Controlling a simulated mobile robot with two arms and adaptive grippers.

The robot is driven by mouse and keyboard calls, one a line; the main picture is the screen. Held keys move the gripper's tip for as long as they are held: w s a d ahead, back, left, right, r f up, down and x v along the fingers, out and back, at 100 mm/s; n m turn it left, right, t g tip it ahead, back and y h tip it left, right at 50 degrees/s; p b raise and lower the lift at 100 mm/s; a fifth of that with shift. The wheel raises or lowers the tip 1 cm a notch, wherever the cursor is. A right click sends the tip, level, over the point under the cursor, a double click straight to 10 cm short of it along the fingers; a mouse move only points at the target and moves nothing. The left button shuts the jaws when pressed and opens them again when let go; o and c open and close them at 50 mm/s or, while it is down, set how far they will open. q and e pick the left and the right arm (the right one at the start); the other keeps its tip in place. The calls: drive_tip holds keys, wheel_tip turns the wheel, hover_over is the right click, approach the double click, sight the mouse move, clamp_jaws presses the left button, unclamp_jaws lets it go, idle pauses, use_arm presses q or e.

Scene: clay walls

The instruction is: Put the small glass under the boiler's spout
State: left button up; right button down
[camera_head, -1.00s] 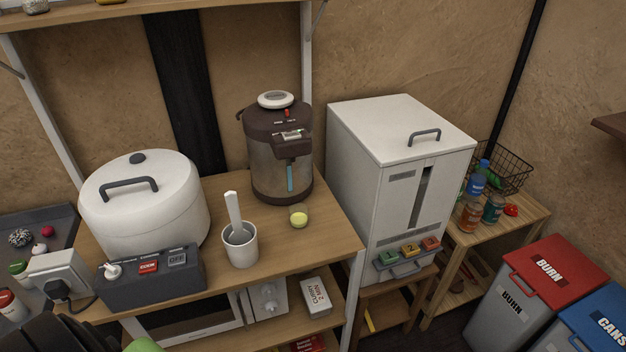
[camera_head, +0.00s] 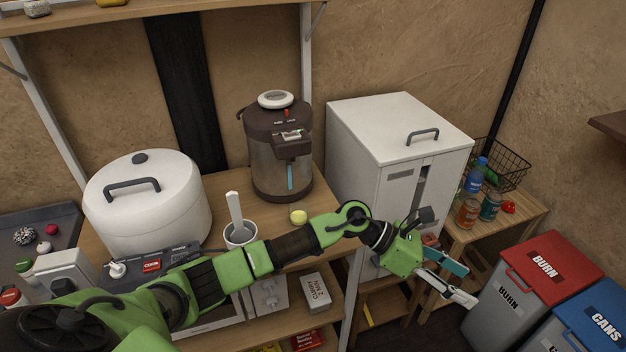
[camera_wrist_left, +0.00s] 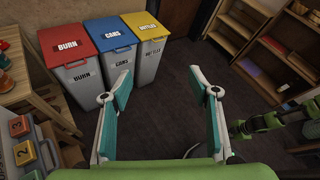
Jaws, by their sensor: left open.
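The boiler (camera_head: 268,170), brown and steel with a dark spout head (camera_head: 290,140), stands at the back right of the wooden counter. In front of it, to the right, is a small glass (camera_head: 299,216) with something yellow-green in it; my left arm passes just in front of its lower part. The glass is not under the spout. My left gripper (camera_head: 457,281) is open and empty, right of the counter and well away from the glass. In the left wrist view its teal-padded fingers (camera_wrist_left: 164,108) are spread over the floor.
A white cup (camera_head: 241,234) with a pestle-like stick stands left of the glass. A large white pot (camera_head: 150,210) is at the left. A white cabinet (camera_head: 390,150) stands right of the counter. Bins (camera_head: 535,285) stand at the lower right.

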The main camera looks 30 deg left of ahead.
sight(298, 208)
use_arm(q)
drive_tip(key=w+a+f+m+g+y, duration=0.1)
drive_tip(key=w+a+m+y, duration=0.2)
drive_tip(key=a+m+y, duration=1.15)
drive_tip(key=a+r+n+y, duration=0.1)
drive_tip(key=a+r, duration=0.3)
drive_tip(key=a, duration=0.7)
drive_tip(key=w+a+r+n+y, duration=0.1)
drive_tip(key=a+r+n, duration=0.3)
drive_tip(key=a, duration=0.7)
drive_tip(key=shift+r+n+y+p, duration=0.35)
drive_tip(key=shift+r+y, duration=0.1)
drive_tip(key=shift+y, duration=0.3)
drive_tip(key=shift+w, duration=0.1)
drive_tip(key=p+x, duration=0.1)
drive_tip(key=x, duration=0.6)
drive_tip(key=p+x, duration=0.2)
drive_tip(key=x, duration=0.4)
drive_tip(key=shift+w+f, duration=0.25)
drive_tip(key=shift+f, duration=0.1)
drive_tip(key=c, duration=1.2)
